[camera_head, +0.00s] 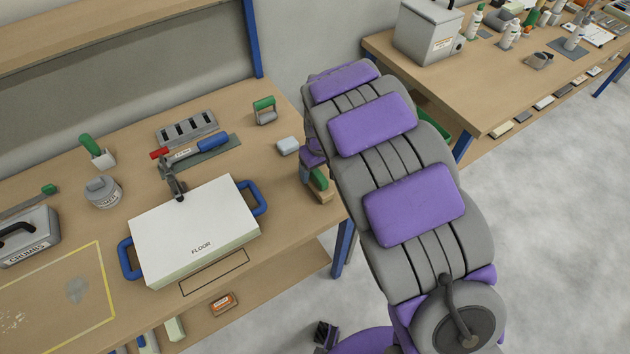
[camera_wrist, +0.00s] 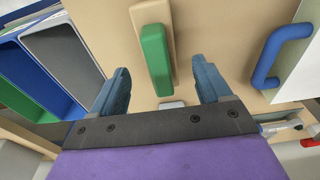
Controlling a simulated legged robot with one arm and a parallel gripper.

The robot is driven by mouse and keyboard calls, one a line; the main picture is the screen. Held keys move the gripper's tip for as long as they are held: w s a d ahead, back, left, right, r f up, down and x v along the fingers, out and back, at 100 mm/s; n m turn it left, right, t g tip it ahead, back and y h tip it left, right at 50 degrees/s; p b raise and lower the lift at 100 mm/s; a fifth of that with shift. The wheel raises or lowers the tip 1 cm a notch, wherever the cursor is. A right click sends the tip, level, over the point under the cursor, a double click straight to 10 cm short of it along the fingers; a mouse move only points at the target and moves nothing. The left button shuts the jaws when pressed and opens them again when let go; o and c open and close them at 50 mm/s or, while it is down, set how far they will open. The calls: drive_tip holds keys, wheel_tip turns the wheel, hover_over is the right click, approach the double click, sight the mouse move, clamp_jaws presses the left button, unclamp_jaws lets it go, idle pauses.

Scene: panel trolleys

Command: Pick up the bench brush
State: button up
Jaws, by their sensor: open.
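The bench brush, as I take it, is a long piece with a green part and a tan part (camera_wrist: 156,60). In the head view it lies at the bench's right edge (camera_head: 320,184), partly hidden by my arm. In the wrist view it lies lengthwise below my gripper (camera_wrist: 160,74), its green end between the two blue-grey fingers. The fingers are apart, with a gap on each side of the brush and nothing held. In the head view the gripper is mostly hidden behind my purple and grey arm.
A white box marked FLOOR (camera_head: 195,225) with blue handles stands left of the brush. A small pale block (camera_head: 288,146) and a green-handled tool (camera_head: 265,110) are close behind. Blue and grey bins (camera_wrist: 62,55) show at left in the wrist view. A second bench (camera_head: 500,90) stands right.

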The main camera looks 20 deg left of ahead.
sight(316, 171)
drive_tip(key=f, duration=0.1)
drive_tip(key=f+b, duration=0.1)
drive_tip(key=f, duration=0.2)
drive_tip(key=shift+w+a+f, duration=0.2)
drive_tip(key=shift+w+f, duration=0.05)
drive_tip(key=shift+w, duration=0.15)
drive_tip(key=shift+a+f, duration=0.1)
drive_tip(key=shift+a, duration=0.2)
drive_tip(key=shift+d, duration=0.3)
drive_tip(key=c, duration=0.6)
drive_tip(key=shift+a, duration=0.15)
drive_tip(key=c, duration=0.7)
drive_tip(key=shift+r, duration=0.55)
wheel_tip(316, 171, up, 3)
drive_tip(key=shift+r+p, duration=0.1)
drive_tip(key=shift+p, duration=0.45)
drive_tip(key=s+d+p, duration=0.2)
drive_tip(key=s+d, duration=0.9)
drive_tip(key=shift+s+r, duration=0.25)
drive_tip(key=shift+r, duration=0.2)
drive_tip(key=shift+d, duration=0.1)
